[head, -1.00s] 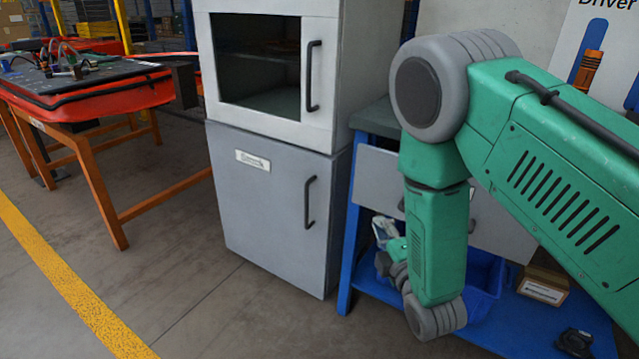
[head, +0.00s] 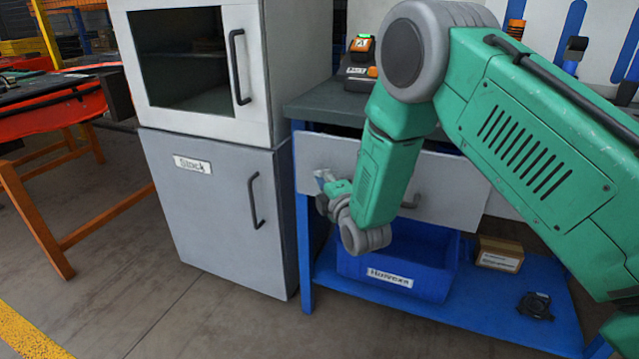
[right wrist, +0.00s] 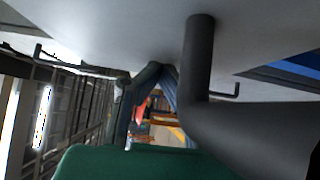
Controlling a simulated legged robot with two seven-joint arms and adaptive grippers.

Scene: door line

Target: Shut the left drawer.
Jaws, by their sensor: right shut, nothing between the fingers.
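The left drawer (head: 450,185) has a grey front with a dark handle (head: 411,203), under the workbench top. Its front stands forward of the bench, with a dark gap above it, so it looks partly open. My right gripper (head: 323,177) is at the left part of this front; its forearm hides the middle. The head view does not show whether it touches. In the right wrist view the fingers (right wrist: 157,72) are together, with nothing seen between them, close to a pale grey surface (right wrist: 110,25). My left gripper is not in view.
A grey cabinet (head: 215,225) labelled Stock stands left of the bench, with a white glass-door unit (head: 200,110) on it. A blue bin (head: 365,268), a carton (head: 500,253) and a small black item (head: 535,305) are on the lower shelf (head: 480,310).

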